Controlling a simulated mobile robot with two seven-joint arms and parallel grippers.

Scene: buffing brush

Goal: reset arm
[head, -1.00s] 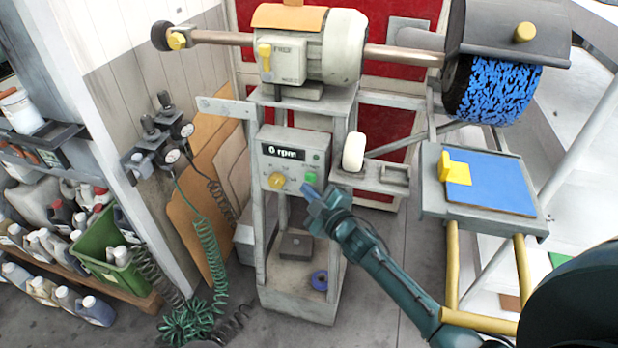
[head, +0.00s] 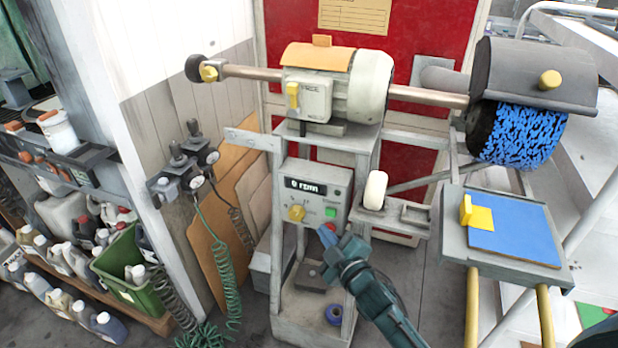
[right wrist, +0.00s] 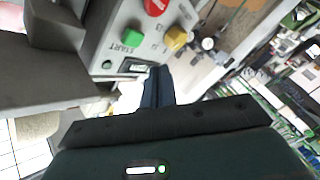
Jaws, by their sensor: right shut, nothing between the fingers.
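My right gripper (head: 328,236) is shut and empty, in front of the buffing machine's control panel (head: 312,198), just below the green start button (head: 331,212). The panel carries a yellow knob (head: 296,212) and a display reading 0 rpm (head: 305,186). In the right wrist view my shut fingers (right wrist: 158,85) point toward the panel, with the green start button (right wrist: 131,39), a red button (right wrist: 156,6) and the yellow knob (right wrist: 176,38) beyond them. I cannot tell the exact gap to the panel. My left gripper is not in view.
The motor (head: 340,80) sits above the panel, with the blue buffing brush (head: 517,137) at its right. A table with a blue pad (head: 520,240) stands at the right. Green coiled hoses (head: 222,270) hang at the left beside shelved bottles. Grey floor is partly clear.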

